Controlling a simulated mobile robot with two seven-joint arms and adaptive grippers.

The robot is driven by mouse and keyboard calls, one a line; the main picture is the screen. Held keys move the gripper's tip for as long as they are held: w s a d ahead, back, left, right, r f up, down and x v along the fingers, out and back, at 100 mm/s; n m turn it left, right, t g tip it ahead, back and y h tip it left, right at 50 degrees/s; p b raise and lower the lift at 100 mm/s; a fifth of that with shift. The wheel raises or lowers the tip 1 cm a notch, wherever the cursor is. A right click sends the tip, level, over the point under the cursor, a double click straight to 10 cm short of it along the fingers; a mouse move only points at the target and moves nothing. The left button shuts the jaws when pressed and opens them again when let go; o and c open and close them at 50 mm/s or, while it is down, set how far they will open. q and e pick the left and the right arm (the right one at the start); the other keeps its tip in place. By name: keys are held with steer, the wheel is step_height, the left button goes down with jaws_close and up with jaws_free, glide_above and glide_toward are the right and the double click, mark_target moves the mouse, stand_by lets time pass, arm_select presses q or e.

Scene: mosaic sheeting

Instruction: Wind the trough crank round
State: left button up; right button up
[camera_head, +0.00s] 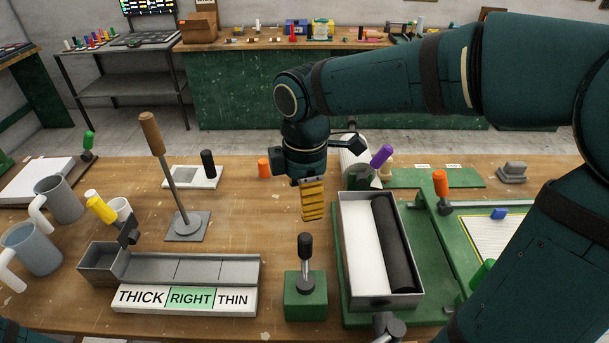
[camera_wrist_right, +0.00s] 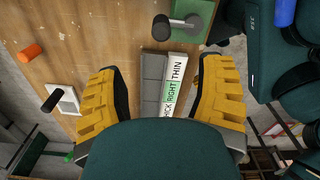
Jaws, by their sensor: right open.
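A crank with a purple handle (camera_head: 381,156) stands at the back of a grey trough (camera_head: 411,283) that holds a white slab and a dark roller (camera_head: 395,243). Another grey trough (camera_head: 190,270) on the left has a yellow handle (camera_head: 100,207) on a dark arm at its left end. I cannot tell for sure which is the trough crank. My right gripper (camera_head: 312,200) points down over the table between the two troughs, touching neither handle. Its yellow fingers are apart and empty in the right wrist view (camera_wrist_right: 165,105). My left gripper is out of view.
A green block (camera_head: 305,297) with a black-knobbed lever stands in front of my right gripper. A THICK, RIGHT, THIN label strip (camera_head: 185,300) fronts the left trough. A tall wooden-handled rod (camera_head: 165,165), grey mugs (camera_head: 62,200) and an orange-handled crank (camera_head: 440,183) stand around.

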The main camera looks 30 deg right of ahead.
mark_target(305, 237)
step_height(305, 237, down, 14)
steer(key=b, duration=0.3)
steer(key=shift+s+r, duration=0.1)
steer(key=shift+r, duration=0.05)
steer(key=shift+c, duration=0.2)
steer(key=shift+a, duration=0.1)
steer(key=c, duration=1.1)
